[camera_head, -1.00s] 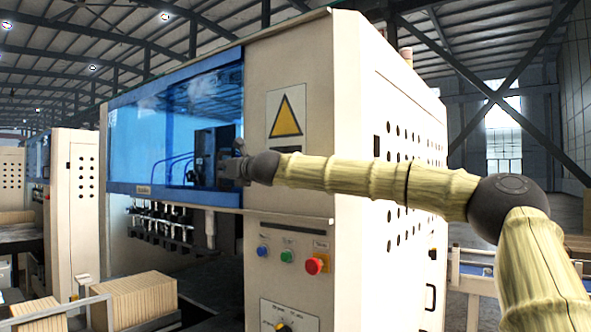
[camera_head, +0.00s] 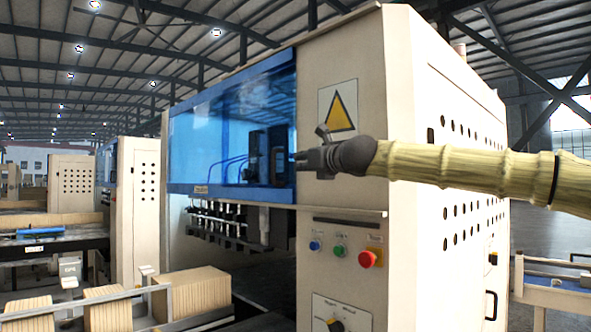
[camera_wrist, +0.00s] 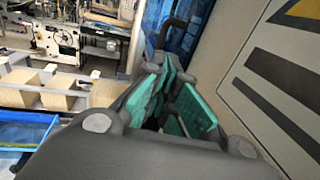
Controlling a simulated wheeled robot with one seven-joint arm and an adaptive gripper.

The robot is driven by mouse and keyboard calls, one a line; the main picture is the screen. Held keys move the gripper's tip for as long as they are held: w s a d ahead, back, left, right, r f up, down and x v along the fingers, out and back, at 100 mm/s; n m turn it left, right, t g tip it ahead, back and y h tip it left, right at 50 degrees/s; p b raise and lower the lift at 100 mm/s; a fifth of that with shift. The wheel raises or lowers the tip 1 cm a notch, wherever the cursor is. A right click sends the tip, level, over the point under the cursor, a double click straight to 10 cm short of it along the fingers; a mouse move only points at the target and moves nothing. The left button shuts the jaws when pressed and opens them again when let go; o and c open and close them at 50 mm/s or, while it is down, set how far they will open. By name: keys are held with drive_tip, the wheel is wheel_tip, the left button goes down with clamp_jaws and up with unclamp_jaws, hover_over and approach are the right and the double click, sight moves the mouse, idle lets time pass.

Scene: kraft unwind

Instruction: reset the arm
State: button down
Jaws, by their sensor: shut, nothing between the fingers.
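My gripper (camera_head: 308,159) is at the end of my tan-sleeved arm, which reaches in from the right in the head view. It is in front of the cream machine (camera_head: 345,190), at the right end of its blue transparent cover (camera_head: 232,130), below the yellow warning triangle (camera_head: 341,110). In the wrist view the green-padded fingers (camera_wrist: 172,92) are close together with nothing held. I cannot tell from the head view how far the fingers are from the machine face.
The control panel below has a blue button (camera_head: 314,246), a green button (camera_head: 340,251), a red knob (camera_head: 369,258) and a dark dial (camera_head: 334,325). Kraft stacks (camera_head: 190,293) lie on the conveyor at lower left. Another machine (camera_head: 140,200) stands farther left.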

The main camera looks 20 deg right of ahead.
drive_tip(key=shift+s+d+f, duration=0.2)
drive_tip(key=shift+s, duration=0.1)
drive_tip(key=shift+a, duration=0.1)
